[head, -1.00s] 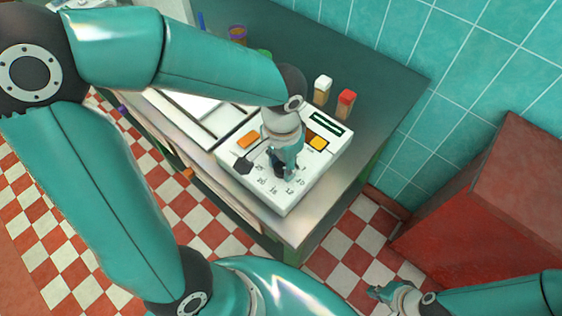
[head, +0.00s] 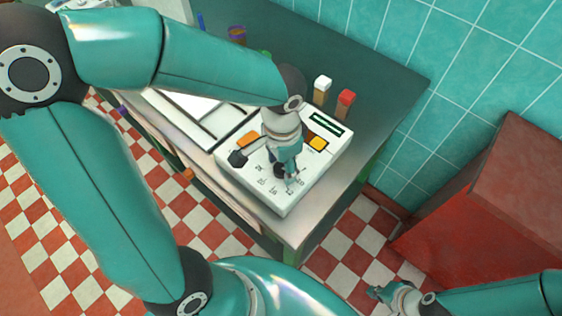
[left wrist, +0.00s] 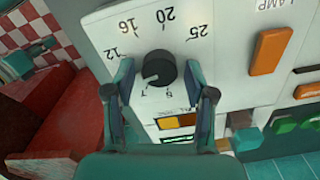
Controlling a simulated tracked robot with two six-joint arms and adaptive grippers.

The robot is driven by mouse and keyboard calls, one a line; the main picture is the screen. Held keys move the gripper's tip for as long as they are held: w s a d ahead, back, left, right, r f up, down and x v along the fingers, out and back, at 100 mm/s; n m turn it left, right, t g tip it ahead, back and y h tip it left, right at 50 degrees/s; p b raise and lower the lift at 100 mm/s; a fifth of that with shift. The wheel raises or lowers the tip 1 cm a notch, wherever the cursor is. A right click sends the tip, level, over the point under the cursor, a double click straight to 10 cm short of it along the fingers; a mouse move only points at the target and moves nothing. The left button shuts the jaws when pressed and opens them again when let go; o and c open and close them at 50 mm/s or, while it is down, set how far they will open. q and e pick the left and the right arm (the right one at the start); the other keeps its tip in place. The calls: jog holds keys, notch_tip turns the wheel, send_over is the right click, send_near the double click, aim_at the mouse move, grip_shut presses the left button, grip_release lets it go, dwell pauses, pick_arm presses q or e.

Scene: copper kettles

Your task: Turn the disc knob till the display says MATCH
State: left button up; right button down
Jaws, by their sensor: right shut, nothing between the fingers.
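The dark disc knob (left wrist: 160,68) sits on a white panel (head: 285,203) with printed numbers around it. A pale mark on the knob points to the lower left in the left wrist view, near the 7. My left gripper (left wrist: 160,64) is open, with a finger on each side of the knob and a visible gap on both sides. In the head view my left gripper (head: 284,176) hides most of the knob. The display (head: 327,124) is a dark strip with a green border; I cannot read any text. My right gripper (head: 382,293) is shut and empty, away from the table.
A red cabinet (head: 480,200) stands at the right, by the tiled wall.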

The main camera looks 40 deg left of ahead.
aim_at(281, 167)
dwell(0.3)
pick_arm(q)
notch_tip(281, 167, up, 12)
dwell(0.5)
jog(key=shift+f, duration=0.1)
dwell(0.4)
